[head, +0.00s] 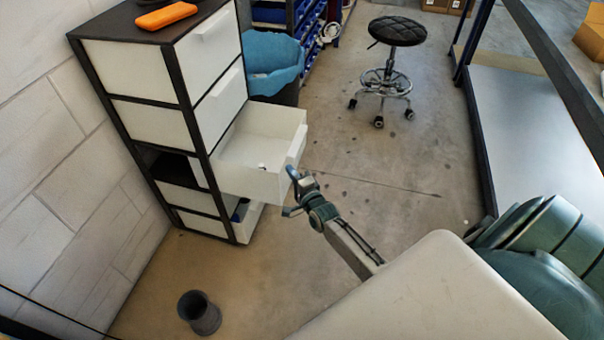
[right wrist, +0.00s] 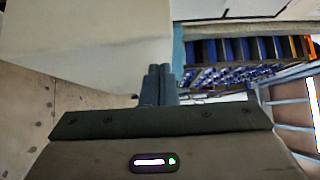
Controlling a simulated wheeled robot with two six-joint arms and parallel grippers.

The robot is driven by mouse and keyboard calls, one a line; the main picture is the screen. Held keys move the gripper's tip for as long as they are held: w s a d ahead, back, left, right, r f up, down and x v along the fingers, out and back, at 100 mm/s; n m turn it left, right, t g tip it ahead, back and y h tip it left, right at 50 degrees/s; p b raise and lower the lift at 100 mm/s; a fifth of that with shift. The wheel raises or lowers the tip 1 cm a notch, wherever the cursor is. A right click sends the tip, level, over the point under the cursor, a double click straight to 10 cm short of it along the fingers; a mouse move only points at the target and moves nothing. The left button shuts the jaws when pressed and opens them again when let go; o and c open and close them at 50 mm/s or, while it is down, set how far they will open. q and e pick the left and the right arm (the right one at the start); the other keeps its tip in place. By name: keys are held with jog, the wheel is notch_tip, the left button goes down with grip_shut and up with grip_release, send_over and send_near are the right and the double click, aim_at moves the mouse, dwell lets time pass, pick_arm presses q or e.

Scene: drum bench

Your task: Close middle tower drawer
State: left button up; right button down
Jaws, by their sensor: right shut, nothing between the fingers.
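The white drawer tower with a dark frame (head: 160,100) stands at the left against the wall. Its middle drawer (head: 245,185) is pulled well out and its inside shows, with a small light-and-dark thing in it. My right gripper (head: 293,174) is shut and empty, close in front of the middle drawer's front face, near its right part. In the right wrist view, the closed fingers (right wrist: 158,84) overlap the edge of a large pale panel (right wrist: 85,45), likely that drawer. I cannot tell whether they touch it. My left gripper is not in view.
A lower drawer (head: 247,224) is also partly out. An orange object (head: 166,15) lies on the tower. A blue-lined bin (head: 272,60) stands behind, a black stool (head: 397,31) farther back, and a dark cup-shaped container (head: 199,313) on the floor. The floor right of the drawer is clear.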

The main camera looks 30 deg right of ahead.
jog(key=shift+w+a, duration=0.2)
dwell(0.3)
pick_arm(q)
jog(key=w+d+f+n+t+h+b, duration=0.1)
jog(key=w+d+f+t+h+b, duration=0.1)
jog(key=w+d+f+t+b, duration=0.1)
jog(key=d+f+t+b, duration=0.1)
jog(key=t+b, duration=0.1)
jog(key=b, duration=0.1)
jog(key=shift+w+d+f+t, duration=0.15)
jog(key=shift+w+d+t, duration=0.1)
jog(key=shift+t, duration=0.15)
pick_arm(e)
jog(key=w+a, duration=1.5)
jog(key=w, duration=0.3)
jog(key=shift+w+a+r, duration=0.2)
jog(key=shift+a+r, duration=0.05)
jog(key=shift+a, duration=0.15)
